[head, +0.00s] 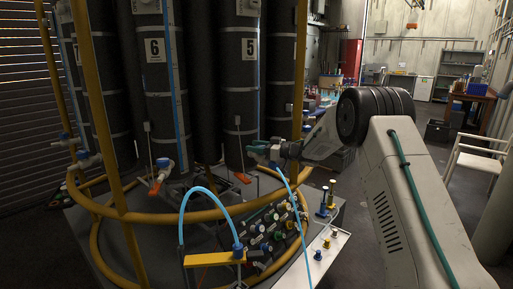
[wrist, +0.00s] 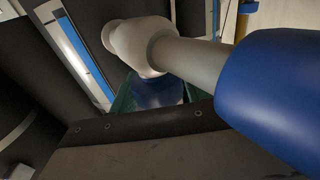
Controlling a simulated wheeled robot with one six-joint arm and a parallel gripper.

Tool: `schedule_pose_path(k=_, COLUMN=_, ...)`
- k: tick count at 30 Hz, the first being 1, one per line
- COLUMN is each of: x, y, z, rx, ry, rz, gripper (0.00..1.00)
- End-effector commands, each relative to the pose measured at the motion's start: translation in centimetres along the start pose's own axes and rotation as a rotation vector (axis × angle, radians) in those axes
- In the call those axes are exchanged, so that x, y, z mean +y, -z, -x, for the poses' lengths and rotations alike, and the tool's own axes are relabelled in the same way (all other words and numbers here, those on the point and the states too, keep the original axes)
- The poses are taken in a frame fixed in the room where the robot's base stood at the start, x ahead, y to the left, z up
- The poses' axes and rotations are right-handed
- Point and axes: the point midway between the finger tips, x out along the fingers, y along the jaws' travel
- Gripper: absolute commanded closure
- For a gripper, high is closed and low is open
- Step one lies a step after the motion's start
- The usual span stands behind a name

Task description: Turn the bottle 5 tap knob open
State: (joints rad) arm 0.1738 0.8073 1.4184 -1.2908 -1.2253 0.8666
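Bottle 5 (head: 245,85) is a tall dark cylinder with a white "5" label. My gripper (head: 265,151) is at its lower right, and the tap there is mostly hidden behind the gripper in the head view. The wrist view shows a white tap body (wrist: 138,45) with a grey pipe running right to a large blue end piece (wrist: 265,90). Below the tap body, a blue part (wrist: 158,92), apparently the knob, sits between the green fingers of my gripper (wrist: 157,100). I cannot tell whether the fingers touch it.
Bottle 6 (head: 158,95) stands to the left with its own blue-and-white tap (head: 164,166). Yellow rails (head: 110,110) ring the bottles. A white chair (head: 478,160) stands at right.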

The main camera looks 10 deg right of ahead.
Motion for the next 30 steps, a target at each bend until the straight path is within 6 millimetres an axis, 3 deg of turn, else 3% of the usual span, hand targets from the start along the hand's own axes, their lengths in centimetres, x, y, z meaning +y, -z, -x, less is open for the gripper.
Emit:
schedule_pose_path(k=1, x=0.00, y=0.01, z=0.01, rx=0.000, ry=0.000, rz=0.000, gripper=0.67)
schedule_pose_path(k=3, x=0.01, y=0.01, z=0.02, rx=0.000, ry=0.000, rz=0.000, gripper=0.84)
schedule_pose_path(k=14, x=0.01, y=-0.03, z=0.06, rx=0.000, ry=0.048, rz=0.000, gripper=0.84)
schedule_pose_path(k=30, x=-0.56, y=-0.08, z=0.20, rx=0.000, ry=0.392, rz=0.001, gripper=0.83)
